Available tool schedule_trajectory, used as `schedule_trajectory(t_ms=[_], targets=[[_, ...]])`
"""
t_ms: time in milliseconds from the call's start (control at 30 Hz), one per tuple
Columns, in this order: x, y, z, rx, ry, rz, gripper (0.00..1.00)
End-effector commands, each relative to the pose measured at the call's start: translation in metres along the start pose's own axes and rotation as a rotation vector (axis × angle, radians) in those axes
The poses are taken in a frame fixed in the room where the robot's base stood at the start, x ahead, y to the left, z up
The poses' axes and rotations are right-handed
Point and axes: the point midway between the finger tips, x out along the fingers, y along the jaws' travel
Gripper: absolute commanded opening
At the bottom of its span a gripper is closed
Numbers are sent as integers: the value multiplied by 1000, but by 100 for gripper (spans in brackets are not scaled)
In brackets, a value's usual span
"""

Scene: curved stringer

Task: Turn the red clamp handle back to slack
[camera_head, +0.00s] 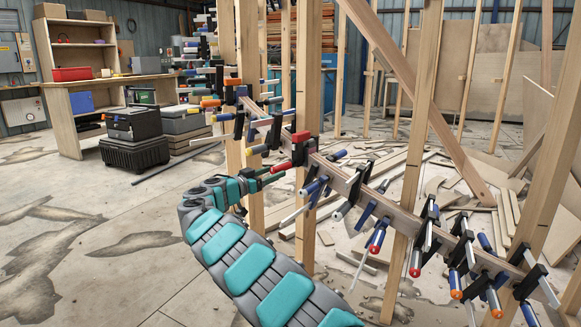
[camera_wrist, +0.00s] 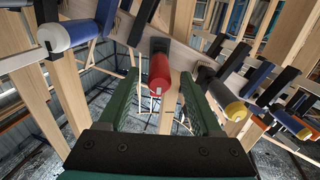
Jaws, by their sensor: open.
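The red clamp handle (camera_wrist: 159,72) points toward me in the wrist view, with its black clamp part behind it against the curved wooden stringer. My gripper (camera_wrist: 158,88) is open, with one green finger on each side of the handle. Gaps show between the fingers and the handle, and I cannot tell whether either touches it. In the head view the red handle (camera_head: 281,167) shows just beyond my gripper (camera_head: 268,177), on the near side of the stringer (camera_head: 380,205). The clamp's black bar stands above it, with a red piece at its top.
Several other clamps line the stringer on both sides. A wooden post (camera_head: 308,90) stands beside the red clamp. Open floor (camera_head: 100,230) lies left.

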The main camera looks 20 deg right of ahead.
Motion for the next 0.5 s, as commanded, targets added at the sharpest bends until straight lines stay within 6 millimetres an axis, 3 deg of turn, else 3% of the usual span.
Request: schedule_trajectory(t_ms=[500], targets=[[63,-1,0,2,-3,-2,66]])
